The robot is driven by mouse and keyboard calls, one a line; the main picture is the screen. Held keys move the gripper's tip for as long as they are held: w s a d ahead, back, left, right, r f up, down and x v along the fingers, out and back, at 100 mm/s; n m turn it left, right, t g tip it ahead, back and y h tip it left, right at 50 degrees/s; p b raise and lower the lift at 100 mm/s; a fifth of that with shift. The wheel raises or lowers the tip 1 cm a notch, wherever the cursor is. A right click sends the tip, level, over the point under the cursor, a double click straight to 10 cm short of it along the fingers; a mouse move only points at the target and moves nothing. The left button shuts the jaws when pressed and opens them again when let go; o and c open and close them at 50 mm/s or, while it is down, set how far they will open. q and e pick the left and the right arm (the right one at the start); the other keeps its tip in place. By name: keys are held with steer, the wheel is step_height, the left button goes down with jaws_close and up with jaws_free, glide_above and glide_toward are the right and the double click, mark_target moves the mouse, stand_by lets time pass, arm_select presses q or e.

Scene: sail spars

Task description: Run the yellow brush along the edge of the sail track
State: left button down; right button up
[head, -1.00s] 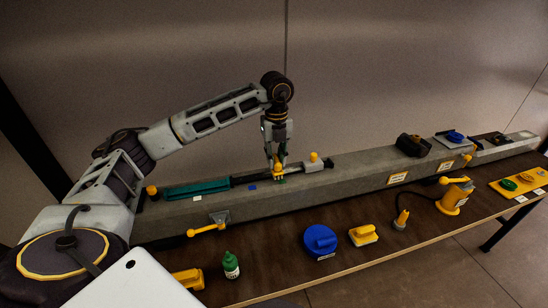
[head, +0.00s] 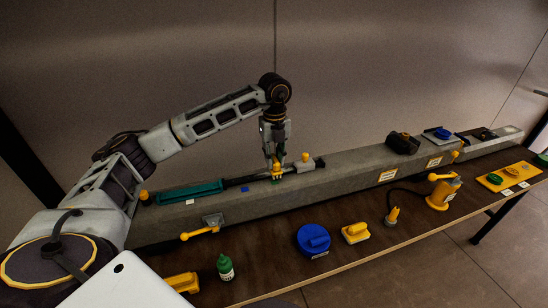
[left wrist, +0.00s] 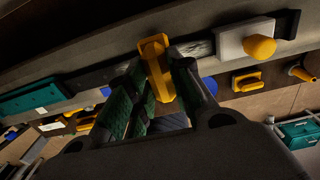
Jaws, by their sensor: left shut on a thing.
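My left gripper (head: 277,176) is shut on the yellow brush (head: 276,168). It also shows in the left wrist view, where the green-padded fingers of my left gripper (left wrist: 172,78) hold the yellow brush (left wrist: 157,66) between them. The sail track (head: 248,179) is a dark strip along the top of the long grey spar (head: 350,167). The brush is at the track, between the teal piece and the light grey block. Its lower end is hidden, so I cannot tell whether it touches the edge. My right gripper is not in view.
A teal piece (head: 189,193) lies left on the spar. A light grey block with a yellow knob (head: 304,158) stands close right of my gripper. On the brown table in front are a green bottle (head: 225,267), a blue round tool (head: 313,240) and a yellow-handled block (head: 355,232).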

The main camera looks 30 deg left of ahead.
arm_select(q)
steer(key=shift+w+d, duration=0.15)
steer(key=shift+w, duration=0.05)
steer(key=shift+w+d+p, duration=0.45)
steer(key=shift+w+d, duration=0.3)
steer(key=shift+w, duration=0.1)
steer(key=shift+w+d, duration=0.1)
steer(key=shift+w+d+p, duration=0.35)
steer(key=shift+w+d, duration=0.5)
steer(key=shift+w, duration=0.15)
steer(key=shift+s+a, duration=0.1)
steer(key=shift+s+a, duration=0.9)
steer(key=shift+s, duration=0.1)
steer(key=shift+s+a, duration=0.15)
steer(key=shift+s, duration=0.05)
stand_by(0.4)
steer(key=shift+s+a+b, duration=0.3)
steer(key=shift+s+a, duration=0.4)
steer(key=shift+s, duration=0.15)
